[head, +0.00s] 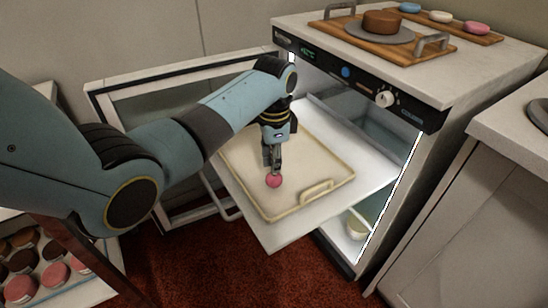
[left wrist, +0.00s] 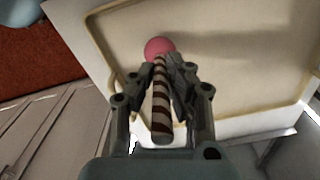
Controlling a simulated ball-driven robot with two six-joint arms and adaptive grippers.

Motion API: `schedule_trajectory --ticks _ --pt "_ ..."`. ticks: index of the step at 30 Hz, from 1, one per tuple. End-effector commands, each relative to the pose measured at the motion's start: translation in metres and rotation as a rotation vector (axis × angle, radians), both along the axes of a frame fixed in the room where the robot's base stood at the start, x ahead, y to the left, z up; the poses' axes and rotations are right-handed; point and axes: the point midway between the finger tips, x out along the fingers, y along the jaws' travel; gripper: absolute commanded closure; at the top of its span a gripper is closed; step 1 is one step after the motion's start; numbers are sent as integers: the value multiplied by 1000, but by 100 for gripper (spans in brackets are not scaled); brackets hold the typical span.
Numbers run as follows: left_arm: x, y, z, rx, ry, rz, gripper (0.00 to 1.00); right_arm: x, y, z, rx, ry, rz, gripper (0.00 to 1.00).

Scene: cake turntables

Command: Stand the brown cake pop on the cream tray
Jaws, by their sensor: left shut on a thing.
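The cake pop in my left gripper (head: 272,164) has a round pink ball (head: 273,181) and a brown-and-white striped stick (left wrist: 161,105). I see no brown ball on it. The gripper's fingers are shut on the stick close behind the ball. The pop is ball-down, with the stick running up between the fingers. The cream tray (head: 245,183) lies under it, shallow, rimmed and otherwise empty. The ball is over the tray's middle; I cannot tell whether it touches the floor of the tray. My right gripper is not in view.
The tray rests on a pulled-out white shelf (head: 268,238) of an open cabinet. The cabinet's glass door (head: 150,97) stands open at left. A turntable (head: 380,34) with a brown cake is on top. Several brown and pink rounds (head: 54,273) lie in a display at lower left.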

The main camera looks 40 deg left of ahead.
Motion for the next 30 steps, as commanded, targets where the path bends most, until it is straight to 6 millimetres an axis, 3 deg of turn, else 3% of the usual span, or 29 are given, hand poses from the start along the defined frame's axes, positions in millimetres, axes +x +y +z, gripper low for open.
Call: schedule_trajectory --ticks 30 --pt "0 0 -13 -1 -1 0 100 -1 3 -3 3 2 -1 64"
